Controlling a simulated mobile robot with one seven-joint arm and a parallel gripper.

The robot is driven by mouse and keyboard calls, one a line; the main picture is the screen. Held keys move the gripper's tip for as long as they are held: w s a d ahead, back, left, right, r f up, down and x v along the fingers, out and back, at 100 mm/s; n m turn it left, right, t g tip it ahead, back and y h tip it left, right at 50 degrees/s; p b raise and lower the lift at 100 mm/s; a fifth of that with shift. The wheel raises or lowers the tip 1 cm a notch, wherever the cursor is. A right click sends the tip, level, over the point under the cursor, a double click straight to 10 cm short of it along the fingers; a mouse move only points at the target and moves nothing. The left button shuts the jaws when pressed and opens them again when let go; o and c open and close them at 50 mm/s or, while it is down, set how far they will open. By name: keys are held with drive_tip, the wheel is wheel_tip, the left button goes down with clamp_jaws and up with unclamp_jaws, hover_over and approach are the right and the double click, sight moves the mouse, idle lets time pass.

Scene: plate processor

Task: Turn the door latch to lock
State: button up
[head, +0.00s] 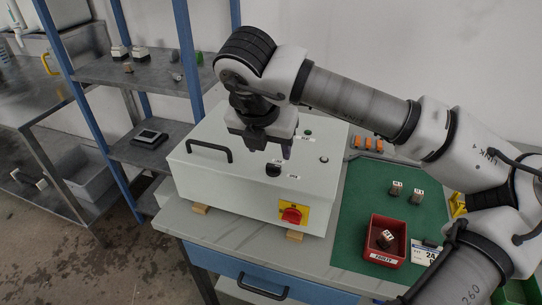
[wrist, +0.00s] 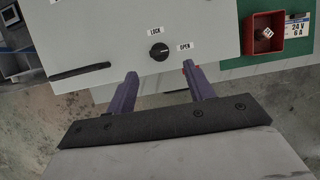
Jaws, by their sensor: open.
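The door latch is a round black knob (head: 273,170) on the top face of the white box (head: 240,190). In the wrist view the knob (wrist: 158,52) sits between a LOCK label (wrist: 155,30) and an OPEN label (wrist: 185,46). A faint light mark on it seems to point towards OPEN, but it is small. My gripper (wrist: 160,70) is open and empty, its two purple fingers apart. In the wrist view the knob shows just beyond the gap between the fingertips. In the head view my gripper (head: 284,150) hangs over the box near the knob, not visibly touching it.
A black bar handle (head: 208,148) is on the box, left of the knob. A red switch on a yellow plate (head: 293,213) is on its front. A red bin (head: 373,255) stands on the green mat (head: 348,225) at right. Shelves (head: 130,70) stand at left.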

sight(273, 166)
drive_tip(key=p+x, duration=0.1)
drive_tip(key=x, duration=0.5)
drive_tip(key=shift+w+f, duration=0.15)
drive_tip(key=shift+f, duration=0.2)
drive_tip(key=c, duration=1)
